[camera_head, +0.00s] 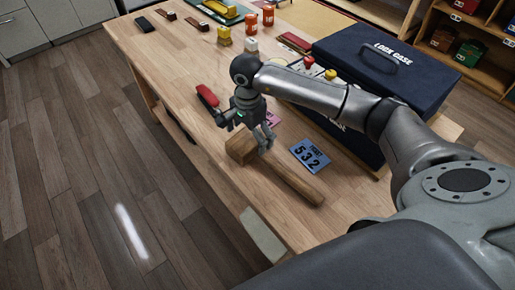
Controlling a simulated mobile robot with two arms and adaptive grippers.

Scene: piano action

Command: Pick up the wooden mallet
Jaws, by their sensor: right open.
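The wooden mallet (290,178) lies on the wooden table (185,75), near its front left edge. Its block head is at the upper left and its handle points down to the right. My right gripper (268,142) is open, at the mallet near where the head meets the handle. The fingers hide part of the mallet there, and I cannot tell whether they touch it. My left gripper is not in view.
A blue ticket marked 532 (309,155) lies beside the handle, and a pink one (272,119) is behind the gripper. A red-handled tool (207,97) lies to the left.

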